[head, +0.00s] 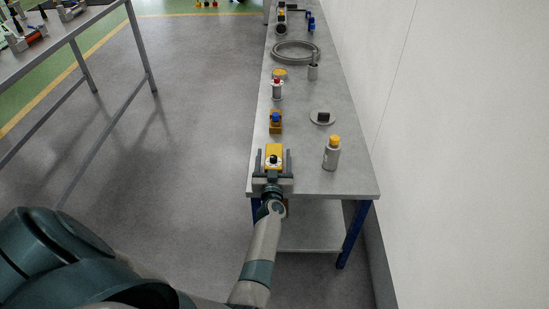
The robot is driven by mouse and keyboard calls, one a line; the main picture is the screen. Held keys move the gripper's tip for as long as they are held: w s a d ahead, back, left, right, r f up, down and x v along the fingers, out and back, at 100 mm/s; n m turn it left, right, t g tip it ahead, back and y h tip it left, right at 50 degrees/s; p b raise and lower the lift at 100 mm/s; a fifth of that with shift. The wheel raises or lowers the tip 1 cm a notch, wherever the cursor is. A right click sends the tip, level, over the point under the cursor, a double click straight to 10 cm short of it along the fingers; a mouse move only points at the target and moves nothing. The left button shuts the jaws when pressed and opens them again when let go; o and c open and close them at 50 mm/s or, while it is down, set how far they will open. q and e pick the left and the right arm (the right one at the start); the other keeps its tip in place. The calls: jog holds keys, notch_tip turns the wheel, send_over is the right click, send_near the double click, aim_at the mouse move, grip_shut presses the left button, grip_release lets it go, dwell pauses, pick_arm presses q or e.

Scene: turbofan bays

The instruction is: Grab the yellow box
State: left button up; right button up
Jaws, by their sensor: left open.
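My left gripper (273,156) is open at the bench's front edge, with one finger on each side of the box. I cannot tell whether the fingers touch it. The gripper body hides the lower near part of the box. My right gripper is not in view.
To the right stand a grey bottle with a yellow cap (332,154) and a round disc (322,118). A coiled hose (296,52) lies farther back. A white wall (450,150) runs along the right.

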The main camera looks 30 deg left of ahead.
pick_arm(q)
jog(key=shift+w+r, duration=0.15)
jog(key=shift+c, duration=0.6)
jog(key=c, duration=1.3)
jog(key=shift+o, duration=0.2)
jog(key=shift+r, duration=0.25)
